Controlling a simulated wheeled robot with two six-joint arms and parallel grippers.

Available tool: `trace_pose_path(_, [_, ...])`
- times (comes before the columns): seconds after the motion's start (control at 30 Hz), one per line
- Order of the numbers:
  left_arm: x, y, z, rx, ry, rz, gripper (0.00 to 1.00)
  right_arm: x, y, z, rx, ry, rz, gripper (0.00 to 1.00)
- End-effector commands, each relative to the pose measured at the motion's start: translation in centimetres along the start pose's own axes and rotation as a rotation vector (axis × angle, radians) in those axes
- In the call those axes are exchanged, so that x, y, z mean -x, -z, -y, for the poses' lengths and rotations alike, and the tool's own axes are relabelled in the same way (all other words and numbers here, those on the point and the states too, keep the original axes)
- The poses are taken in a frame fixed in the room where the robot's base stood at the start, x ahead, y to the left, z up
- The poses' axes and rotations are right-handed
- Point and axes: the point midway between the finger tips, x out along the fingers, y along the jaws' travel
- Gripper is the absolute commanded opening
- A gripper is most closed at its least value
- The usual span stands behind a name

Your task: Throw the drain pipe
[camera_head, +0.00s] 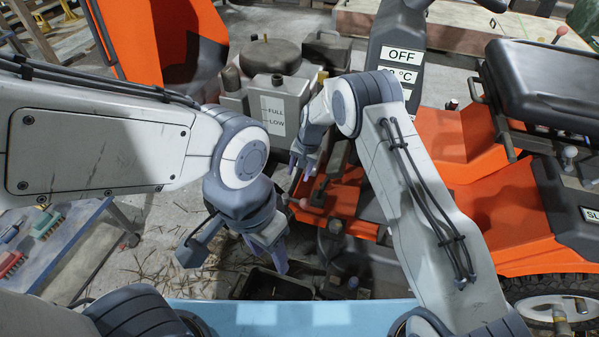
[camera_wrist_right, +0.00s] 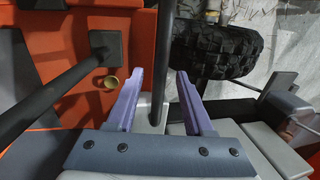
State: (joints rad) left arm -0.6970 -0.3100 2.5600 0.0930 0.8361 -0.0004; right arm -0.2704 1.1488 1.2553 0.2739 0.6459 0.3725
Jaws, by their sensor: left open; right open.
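My right gripper (camera_head: 302,166) is open beside the engine of the orange machine, fingers pointing down. In the right wrist view its two purple fingers (camera_wrist_right: 158,77) stand apart, with a dark straight pipe (camera_wrist_right: 161,40) running between them. The fingers do not visibly close on this pipe. I cannot tell for certain that it is the drain pipe; its lower end is hidden by the gripper. My left gripper (camera_head: 274,252) is open and empty, pointing down in front of the engine, above a black tray (camera_head: 250,290) on the floor.
The grey engine block (camera_head: 280,105) with FULL and LOW marks stands behind my grippers. Orange bodywork (camera_head: 465,145) and a black seat (camera_head: 540,85) lie to the right. A black tyre (camera_wrist_right: 215,48) shows in the wrist view. A blue table (camera_head: 60,240) holds tools at left.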

Motion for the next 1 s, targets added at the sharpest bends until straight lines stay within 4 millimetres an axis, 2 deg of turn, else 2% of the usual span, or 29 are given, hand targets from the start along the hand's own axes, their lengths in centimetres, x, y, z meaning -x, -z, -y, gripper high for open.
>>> trace_pose_path(0.07, [0.01,0.0,0.0,0.0,0.0,0.0,0.5,0.02,0.0,0.0,0.0,0.0,0.0,0.52])
trace_pose_path(0.13, [0.01,0.0,0.0,0.0,0.0,0.0,0.5,0.02,0.0,0.0,0.0,0.0,0.0,0.33])
trace_pose_path(0.2, [0.01,0.0,0.0,0.0,0.0,0.0,0.5,0.03,-0.01,0.0,0.0,0.0,0.0,0.06])
trace_pose_path(0.23, [0.01,0.0,0.0,0.0,0.0,0.0,0.5,0.03,-0.01,-0.01,0.0,0.0,0.0,0.0])
trace_pose_path(1.0, [0.01,0.0,0.0,0.0,0.0,0.0,0.5,0.06,0.0,-0.03,0.0,0.0,0.0,0.0])
